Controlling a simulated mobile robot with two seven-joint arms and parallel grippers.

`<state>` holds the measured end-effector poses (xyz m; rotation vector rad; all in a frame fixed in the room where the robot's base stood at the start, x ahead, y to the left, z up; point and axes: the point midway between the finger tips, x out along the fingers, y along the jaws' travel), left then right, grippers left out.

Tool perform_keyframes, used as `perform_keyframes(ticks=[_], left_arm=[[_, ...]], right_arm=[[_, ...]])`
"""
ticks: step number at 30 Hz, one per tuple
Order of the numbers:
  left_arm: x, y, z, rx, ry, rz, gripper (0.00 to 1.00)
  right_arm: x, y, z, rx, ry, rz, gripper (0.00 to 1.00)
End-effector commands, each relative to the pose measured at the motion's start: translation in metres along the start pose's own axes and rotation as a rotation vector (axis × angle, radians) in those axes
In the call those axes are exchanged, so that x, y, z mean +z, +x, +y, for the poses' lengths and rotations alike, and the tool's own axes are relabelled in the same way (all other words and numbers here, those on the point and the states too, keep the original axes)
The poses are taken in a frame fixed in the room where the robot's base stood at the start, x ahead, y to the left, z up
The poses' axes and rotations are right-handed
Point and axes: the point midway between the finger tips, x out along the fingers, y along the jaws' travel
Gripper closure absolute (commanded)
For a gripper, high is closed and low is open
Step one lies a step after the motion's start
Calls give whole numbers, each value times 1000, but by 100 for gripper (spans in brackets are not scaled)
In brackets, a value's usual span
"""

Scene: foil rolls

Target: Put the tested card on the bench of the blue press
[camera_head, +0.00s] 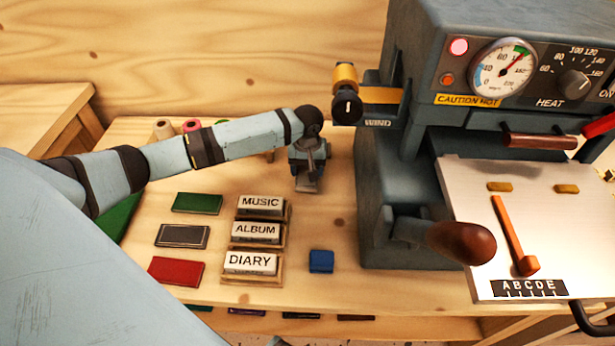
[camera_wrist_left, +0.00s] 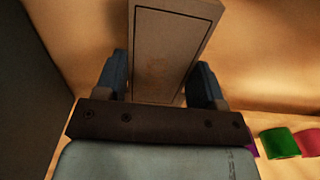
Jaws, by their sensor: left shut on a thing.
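My left gripper (camera_head: 309,158) is over the wooden table, left of the blue-grey press (camera_head: 400,180). It is shut on a card (camera_wrist_left: 170,45), which in the left wrist view is pale with a dark border line and stands between the two fingers (camera_wrist_left: 160,82). In the head view only a small grey end of the card (camera_head: 307,184) shows below the gripper. The press has a dial, a lamp and a shiny metal plate (camera_head: 465,190) at its front right. My right gripper is not in view.
Type blocks marked MUSIC (camera_head: 260,203), ALBUM (camera_head: 256,231) and DIARY (camera_head: 251,263) stand on the table. Green (camera_head: 197,203), dark (camera_head: 182,237) and red (camera_head: 175,271) flat pieces lie to their left. A blue block (camera_head: 321,261) and a crank knob (camera_head: 461,243) are nearer the press.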

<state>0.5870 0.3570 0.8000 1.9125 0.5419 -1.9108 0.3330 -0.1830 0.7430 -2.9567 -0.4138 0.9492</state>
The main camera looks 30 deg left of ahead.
Motion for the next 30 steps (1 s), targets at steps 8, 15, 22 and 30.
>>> perform_keyframes(ticks=[8, 15, 22, 30], left_arm=[[1, 32, 0, -1, 0, -1, 61], [1, 32, 0, -1, 0, -1, 61], [0, 34, 0, -1, 0, 0, 11], [0, 32, 0, 0, 1, 1, 11]], right_arm=[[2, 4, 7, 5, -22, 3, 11], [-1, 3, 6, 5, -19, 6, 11], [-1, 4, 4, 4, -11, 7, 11], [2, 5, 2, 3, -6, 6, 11]])
